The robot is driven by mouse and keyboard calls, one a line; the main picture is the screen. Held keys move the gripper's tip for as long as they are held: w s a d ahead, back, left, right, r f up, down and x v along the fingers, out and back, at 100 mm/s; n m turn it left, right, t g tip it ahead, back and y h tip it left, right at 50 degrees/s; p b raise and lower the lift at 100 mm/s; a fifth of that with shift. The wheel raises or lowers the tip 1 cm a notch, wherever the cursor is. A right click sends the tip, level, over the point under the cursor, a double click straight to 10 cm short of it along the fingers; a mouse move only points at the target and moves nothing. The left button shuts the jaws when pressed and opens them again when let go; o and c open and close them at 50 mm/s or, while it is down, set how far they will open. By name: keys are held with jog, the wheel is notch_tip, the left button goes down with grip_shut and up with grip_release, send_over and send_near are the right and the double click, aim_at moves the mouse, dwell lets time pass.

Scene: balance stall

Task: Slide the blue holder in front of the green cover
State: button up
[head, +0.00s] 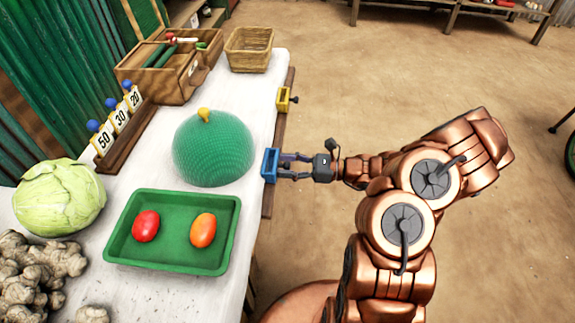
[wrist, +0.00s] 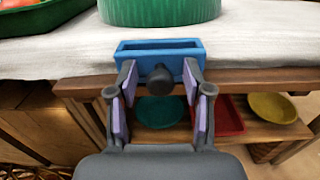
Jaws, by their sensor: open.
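The blue holder (head: 269,166) sits at the table's right edge, beside the green cover. In the wrist view the blue holder (wrist: 160,52) is an open-topped box with a dark round knob (wrist: 160,78) on its near face. The green cover (head: 213,150) is a mesh dome with a yellow knob, standing on the white tabletop; its lower wall shows behind the holder in the wrist view (wrist: 160,10). My gripper (head: 285,166) is at the holder's near side. In the wrist view its open fingers (wrist: 160,88) stand on either side of the knob. Contact with the knob is unclear.
A yellow holder (head: 284,99) is on the same wooden rail (head: 284,122), farther back. A green tray (head: 125,251) with a red and an orange item lies in front of the cover. A wicker basket (head: 249,49) stands at the back. Bowls sit on a shelf below.

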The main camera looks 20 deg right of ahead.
jog(key=shift+d, duration=0.1)
jog(key=v, duration=1.2)
